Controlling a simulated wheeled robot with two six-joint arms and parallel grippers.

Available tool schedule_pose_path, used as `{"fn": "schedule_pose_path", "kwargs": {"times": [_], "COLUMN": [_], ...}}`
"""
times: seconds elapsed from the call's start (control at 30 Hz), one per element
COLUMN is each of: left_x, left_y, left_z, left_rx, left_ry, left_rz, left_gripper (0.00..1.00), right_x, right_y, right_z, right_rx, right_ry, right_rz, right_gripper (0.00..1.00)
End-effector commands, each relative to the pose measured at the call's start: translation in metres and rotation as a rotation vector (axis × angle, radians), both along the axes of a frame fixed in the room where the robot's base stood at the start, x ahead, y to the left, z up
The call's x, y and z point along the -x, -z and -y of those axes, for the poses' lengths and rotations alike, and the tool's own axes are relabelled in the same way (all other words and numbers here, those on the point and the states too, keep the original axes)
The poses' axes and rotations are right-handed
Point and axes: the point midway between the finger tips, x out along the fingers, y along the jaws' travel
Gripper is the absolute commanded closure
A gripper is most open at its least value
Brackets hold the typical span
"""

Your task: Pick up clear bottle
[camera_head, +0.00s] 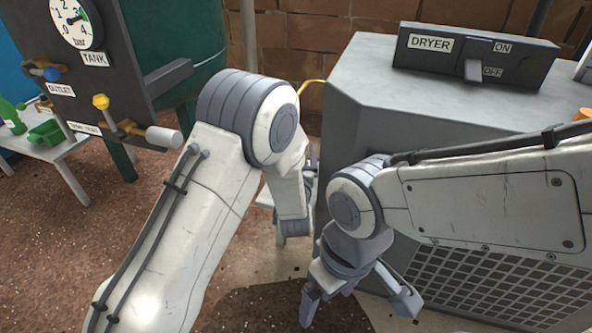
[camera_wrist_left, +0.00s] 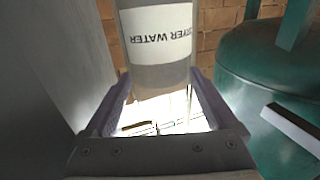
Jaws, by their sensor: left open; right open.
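The clear bottle (camera_wrist_left: 158,35), with a white label reading "DRYER WATER" that appears upside down, is in the left wrist view. My left gripper (camera_wrist_left: 160,82) is open, with one finger on each side of the bottle's lower part in that picture. I cannot tell whether the fingers touch it. In the head view I cannot make out the bottle, and my left arm covers most of that area. My right gripper (camera_head: 357,304) is open and empty, low in front of the grey dryer cabinet.
The grey dryer cabinet (camera_head: 370,75) with an ON/OFF switch box (camera_head: 474,54) stands close on the right. A dark panel with a gauge and valves (camera_head: 85,85) is at left, before a green tank (camera_head: 190,45). A small table (camera_head: 62,155) holds a green bottle (camera_head: 11,116) and green tray (camera_head: 47,133).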

Motion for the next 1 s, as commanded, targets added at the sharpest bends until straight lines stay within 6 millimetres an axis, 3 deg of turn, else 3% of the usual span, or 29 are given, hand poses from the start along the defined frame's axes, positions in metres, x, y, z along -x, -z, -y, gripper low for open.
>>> {"fn": "schedule_pose_path", "kwargs": {"times": [0.3,0.47,0.77,1.0], "left_x": [-0.007,-0.007,-0.007,-0.007], "left_y": [-0.001,-0.001,-0.002,-0.025], "left_z": [0.0,0.0,0.0,0.0], "left_rx": [0.0,0.0,0.0,0.0], "left_ry": [0.0,0.0,0.0,0.0], "left_rz": [0.0,0.0,0.0,0.003], "left_gripper": [0.09,0.69,0.69,0.69], "right_x": [0.0,0.0,0.0,0.0], "right_y": [0.002,0.002,0.001,-0.013], "right_z": [0.0,0.0,0.0,0.0], "right_rx": [-0.001,-0.001,-0.001,-0.001], "right_ry": [0.0,0.0,0.0,0.0], "right_rz": [0.001,0.001,0.001,0.001], "right_gripper": [0.09,0.09,0.09,0.09]}}
